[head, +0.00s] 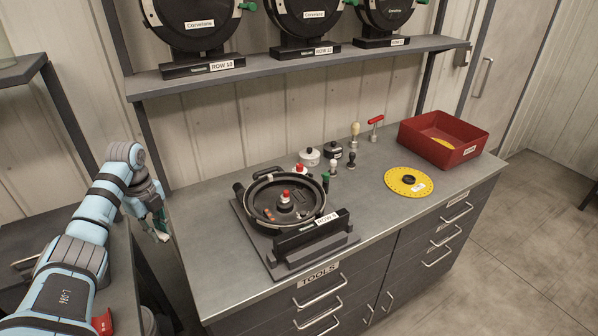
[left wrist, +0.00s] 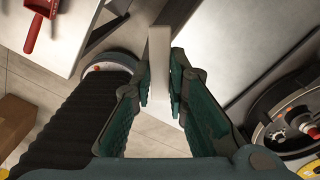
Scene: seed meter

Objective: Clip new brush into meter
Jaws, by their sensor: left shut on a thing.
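The open seed meter (head: 262,208) sits on a dark stand on the grey bench. It is a round black housing with a red-tipped hub in the middle; part of it also shows at the right of the left wrist view (left wrist: 266,104). My left gripper (head: 160,230) is left of the bench edge, well apart from the meter. In the left wrist view its fingers are shut on a pale flat piece (left wrist: 159,45), which sticks out past the fingertips. I cannot tell for sure that this piece is the new brush. My right gripper is not in view.
A yellow seed disc (head: 396,184) lies flat on the bench, right of the meter. Behind stand small knobs and handled tools (head: 355,130). A red bin (head: 416,141) is at the far right. A shelf (head: 260,67) with several meters hangs above the back.

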